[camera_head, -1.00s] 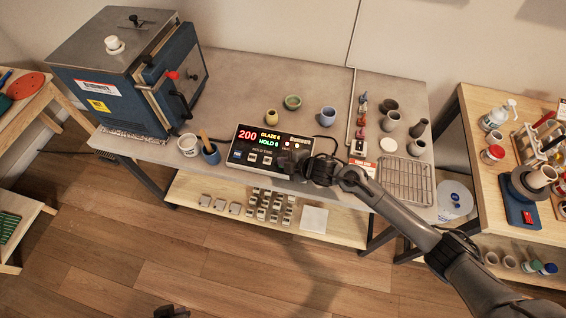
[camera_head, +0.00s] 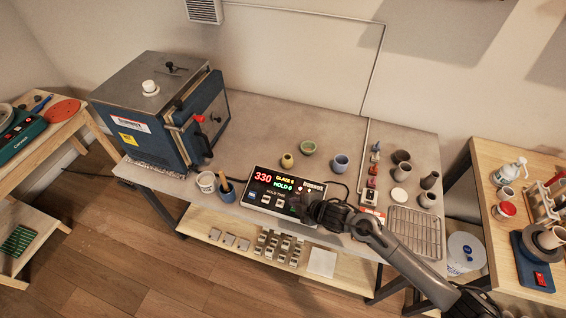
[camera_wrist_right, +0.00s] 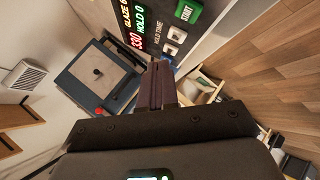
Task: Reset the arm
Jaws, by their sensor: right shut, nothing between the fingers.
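My right arm (camera_head: 405,258) reaches in from the lower right over the bench. Its gripper (camera_head: 303,208) is at the right end of the control panel (camera_head: 270,203) and covers part of its face. In the right wrist view the fingers (camera_wrist_right: 158,72) are shut with nothing between them, close to the panel. I cannot tell whether they touch it. The panel's display (camera_head: 263,178) reads 330, with GLAZE 6 and HOLD 0. The green START button (camera_wrist_right: 188,11) shows in the right wrist view. My left gripper is not in view.
The blue kiln (camera_head: 165,115) stands at the bench's left end, its door shut. Small pots (camera_head: 341,163), a wire rack (camera_head: 415,230) and a tool cup (camera_head: 224,190) sit around the panel. A wooden shelf (camera_head: 205,233) lies below; the bench's back middle (camera_head: 265,125) is clear.

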